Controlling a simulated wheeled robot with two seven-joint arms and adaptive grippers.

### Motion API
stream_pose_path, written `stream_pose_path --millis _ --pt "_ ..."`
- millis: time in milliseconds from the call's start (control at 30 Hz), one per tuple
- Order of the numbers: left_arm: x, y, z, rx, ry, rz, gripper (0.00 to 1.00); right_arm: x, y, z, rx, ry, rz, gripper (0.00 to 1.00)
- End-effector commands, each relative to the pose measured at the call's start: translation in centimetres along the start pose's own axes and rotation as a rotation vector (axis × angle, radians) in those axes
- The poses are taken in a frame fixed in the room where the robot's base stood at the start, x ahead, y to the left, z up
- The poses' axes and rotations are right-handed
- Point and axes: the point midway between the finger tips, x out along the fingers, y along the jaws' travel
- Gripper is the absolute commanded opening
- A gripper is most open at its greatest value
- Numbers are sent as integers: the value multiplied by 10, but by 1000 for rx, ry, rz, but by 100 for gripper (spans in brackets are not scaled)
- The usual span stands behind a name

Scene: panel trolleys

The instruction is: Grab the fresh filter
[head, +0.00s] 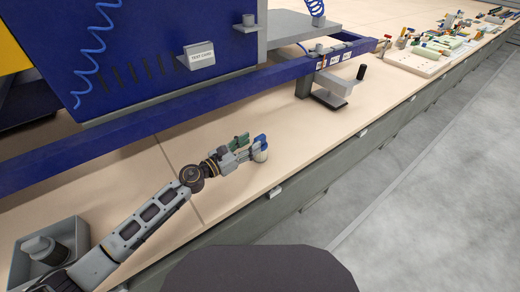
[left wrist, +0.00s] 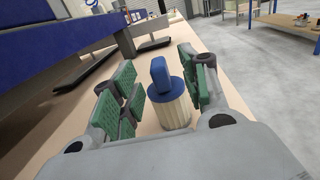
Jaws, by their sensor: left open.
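The filter is a cream pleated cylinder with a blue top and a blue tab; in the left wrist view the filter (left wrist: 170,108) stands upright on the bench between my open fingers. In the head view the filter (head: 260,150) sits at the tip of my left gripper (head: 245,150), partly covered by it. My left gripper also shows in the left wrist view (left wrist: 160,100), its green finger pads on either side of the filter, with a visible gap on the left. My right gripper is in neither view.
A grey bin (head: 80,248) with a grey cylindrical part stands on the bench at the lower left. A blue rail (head: 200,100) runs above the bench behind my gripper. A grey stand (head: 335,88) with a black knob stands to the right. The bench between is clear.

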Motion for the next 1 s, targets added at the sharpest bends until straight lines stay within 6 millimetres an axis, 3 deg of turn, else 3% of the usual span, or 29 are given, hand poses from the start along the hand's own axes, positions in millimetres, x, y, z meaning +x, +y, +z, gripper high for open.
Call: stream_pose_path --millis 200,633,1000 --pt "6 0 0 0 0 0 45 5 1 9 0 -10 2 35" --pt "10 1 0 0 -1 0 45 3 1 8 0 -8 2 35" --pt "44 4 0 0 -1 0 45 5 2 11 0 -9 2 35"
